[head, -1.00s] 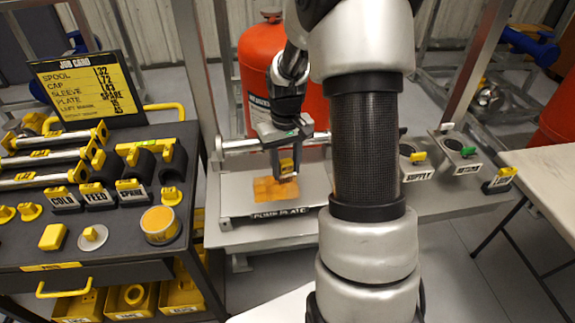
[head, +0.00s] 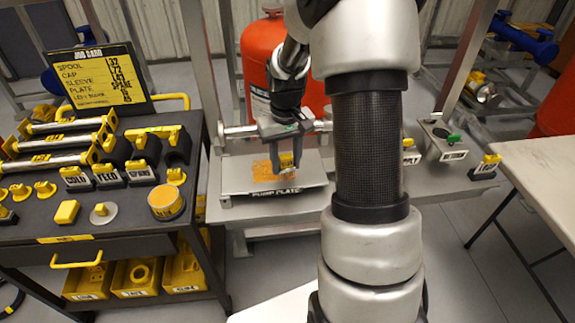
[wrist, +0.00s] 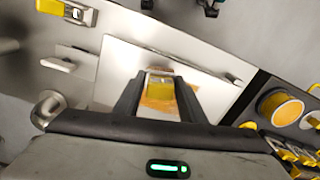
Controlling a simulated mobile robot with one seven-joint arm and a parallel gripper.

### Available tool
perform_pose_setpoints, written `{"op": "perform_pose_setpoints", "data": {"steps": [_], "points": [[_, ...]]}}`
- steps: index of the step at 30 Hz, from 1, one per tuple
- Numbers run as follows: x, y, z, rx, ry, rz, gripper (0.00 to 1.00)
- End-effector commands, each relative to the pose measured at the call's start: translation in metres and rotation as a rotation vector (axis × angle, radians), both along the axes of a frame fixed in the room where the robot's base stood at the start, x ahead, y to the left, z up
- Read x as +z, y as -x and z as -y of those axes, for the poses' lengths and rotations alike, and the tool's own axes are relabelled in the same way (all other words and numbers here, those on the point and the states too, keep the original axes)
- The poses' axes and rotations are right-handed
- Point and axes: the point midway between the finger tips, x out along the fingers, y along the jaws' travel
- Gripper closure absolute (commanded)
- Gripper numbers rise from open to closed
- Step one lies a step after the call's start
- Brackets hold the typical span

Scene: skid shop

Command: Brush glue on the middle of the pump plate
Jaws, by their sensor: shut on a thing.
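The pump plate (head: 236,180) is a pale flat plate with a "PUMP PLATE" label on its front edge. An orange glue patch (head: 263,172) covers its middle; it also shows in the wrist view beside the fingers (wrist: 155,107). My gripper (head: 286,166) is over the right part of the patch, pointing down. It is shut on a brush with a yellow block (wrist: 160,92), between the dark fingers. The bristles are mostly hidden, so I cannot tell whether they touch the plate. The glue pot (head: 166,203), round with orange contents, stands on the cart at the left.
A dark cart (head: 105,218) with rods, labelled holders and a job card (head: 98,78) is at the left. A red cylinder (head: 258,60) stands behind the plate. Labelled holders (head: 440,140) are to the right, and a pale table (head: 545,175) is at far right.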

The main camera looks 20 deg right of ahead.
Motion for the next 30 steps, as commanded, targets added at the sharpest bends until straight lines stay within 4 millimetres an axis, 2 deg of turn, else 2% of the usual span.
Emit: {"op": "perform_pose_setpoints", "data": {"steps": [18,30], "points": [[0.055,-0.004,-0.007,0.001,-0.001,-0.004,0.84],[0.056,-0.004,-0.007,0.001,-0.001,-0.004,0.84]]}}
